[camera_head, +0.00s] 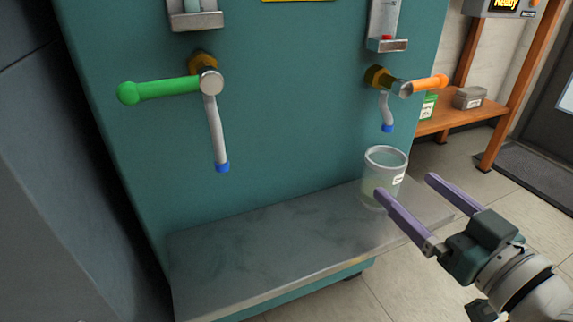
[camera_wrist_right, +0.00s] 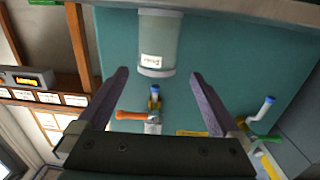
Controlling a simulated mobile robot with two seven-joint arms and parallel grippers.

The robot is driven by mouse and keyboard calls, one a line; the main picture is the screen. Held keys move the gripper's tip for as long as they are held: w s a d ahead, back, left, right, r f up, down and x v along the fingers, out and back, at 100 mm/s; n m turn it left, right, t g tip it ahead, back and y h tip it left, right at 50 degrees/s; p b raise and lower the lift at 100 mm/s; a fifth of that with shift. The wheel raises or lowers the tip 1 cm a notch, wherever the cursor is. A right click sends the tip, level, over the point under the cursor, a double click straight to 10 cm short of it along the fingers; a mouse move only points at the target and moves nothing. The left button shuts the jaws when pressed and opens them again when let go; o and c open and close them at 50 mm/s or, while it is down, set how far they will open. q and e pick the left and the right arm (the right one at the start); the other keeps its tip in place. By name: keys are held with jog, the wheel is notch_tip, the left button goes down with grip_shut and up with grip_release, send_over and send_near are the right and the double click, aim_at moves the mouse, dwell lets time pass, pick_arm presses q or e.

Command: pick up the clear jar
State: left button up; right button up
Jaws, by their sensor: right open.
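The clear jar (camera_head: 384,162) stands upright on the right end of the metal shelf (camera_head: 250,255), below the orange-handled tap. It has a white label and a pale rim. In the right wrist view the jar (camera_wrist_right: 161,35) appears upside down, centred between and beyond the fingertips. My right gripper (camera_head: 404,186) is open and empty, with its purple fingers pointing at the jar. One fingertip overlaps the jar's lower side in the head view; I cannot tell whether it touches. My left gripper is not in view.
The orange-handled tap (camera_head: 405,87) with a blue-tipped spout hangs above the jar. A green-handled tap (camera_head: 165,90) is on the left of the teal panel (camera_head: 290,130). The shelf's left and middle are bare. A wooden bench (camera_head: 455,118) holds boxes behind.

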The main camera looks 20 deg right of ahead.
aim_at(394, 185)
jog(key=shift+w+f+b, duration=0.2)
jog(key=shift+f+b, duration=0.1)
jog(key=shift+f, duration=0.25)
jog(key=shift+w+f+b, duration=0.2)
jog(key=shift+f+b, duration=0.1)
jog(key=shift+f, duration=0.25)
jog(key=w+b, duration=0.2)
jog(key=w, duration=0.2)
jog(key=shift+w+r, duration=0.15)
jog(key=shift+w, duration=0.05)
jog(key=w+b, duration=0.3)
jog(key=w, duration=0.2)
jog(key=shift+w+r, duration=0.15)
jog(key=shift+w, duration=0.1)
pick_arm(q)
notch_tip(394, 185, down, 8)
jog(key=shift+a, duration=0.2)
pick_arm(e)
jog(key=shift+s, duration=0.1)
jog(key=c, duration=1.4)
